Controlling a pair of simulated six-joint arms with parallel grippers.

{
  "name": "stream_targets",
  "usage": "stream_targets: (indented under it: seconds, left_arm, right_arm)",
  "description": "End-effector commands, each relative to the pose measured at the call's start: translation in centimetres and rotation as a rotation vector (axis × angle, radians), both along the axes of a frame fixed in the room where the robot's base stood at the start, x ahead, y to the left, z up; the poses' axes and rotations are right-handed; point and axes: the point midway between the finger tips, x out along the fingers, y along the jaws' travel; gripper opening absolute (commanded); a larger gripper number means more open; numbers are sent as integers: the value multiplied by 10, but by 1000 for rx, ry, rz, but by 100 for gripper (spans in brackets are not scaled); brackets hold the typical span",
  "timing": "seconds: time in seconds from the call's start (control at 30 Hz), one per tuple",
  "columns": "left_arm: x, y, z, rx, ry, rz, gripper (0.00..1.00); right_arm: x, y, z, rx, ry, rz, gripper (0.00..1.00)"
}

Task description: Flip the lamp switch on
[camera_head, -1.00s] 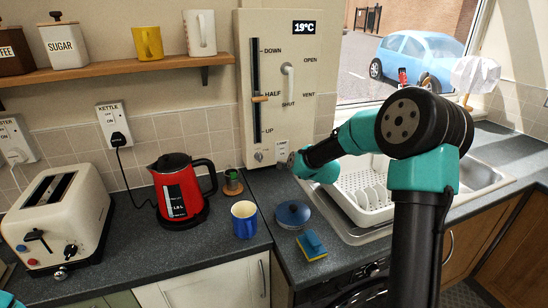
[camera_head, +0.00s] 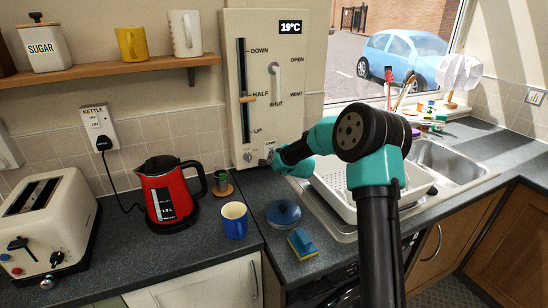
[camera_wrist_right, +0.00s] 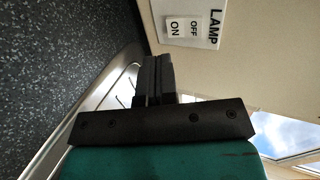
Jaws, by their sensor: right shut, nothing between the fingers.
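The lamp switch (camera_wrist_right: 183,27) is a white rocker marked OFF and ON beside the word LAMP, on a cream panel. It shows at the top of the right wrist view; which way it is set I cannot tell. My right gripper (camera_wrist_right: 155,72) is shut and empty, its black fingertips apart from the switch in that picture. In the head view the right gripper (camera_head: 274,157) is by the lower right corner of the panel (camera_head: 262,60), where the arm partly covers the area. A white faceted lamp (camera_head: 460,72) stands by the window. My left gripper is out of view.
Below the panel are a blue-lidded pot (camera_head: 283,213), a sponge (camera_head: 302,244), a blue mug (camera_head: 234,220) and a small jar (camera_head: 222,184). A dish rack (camera_head: 335,195) stands close to the right arm. The red kettle (camera_head: 168,190) and toaster (camera_head: 45,235) are farther left.

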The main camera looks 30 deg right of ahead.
Motion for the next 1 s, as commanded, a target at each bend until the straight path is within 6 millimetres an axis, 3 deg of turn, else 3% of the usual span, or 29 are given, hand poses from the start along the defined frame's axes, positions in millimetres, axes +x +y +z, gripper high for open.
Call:
stream_targets:
  seconds: [0.2,0.4,0.87,1.0]
  left_arm:
    - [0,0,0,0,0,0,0]
    - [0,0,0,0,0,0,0]
    - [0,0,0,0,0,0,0]
    - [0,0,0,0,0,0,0]
  right_arm:
    - [32,-4,-10,-1,-1,-1,0]
    - [51,-7,-12,0,-1,0,0]
    - [58,-8,-13,0,0,0,0]
    - [64,1,-14,-2,-8,10,0]
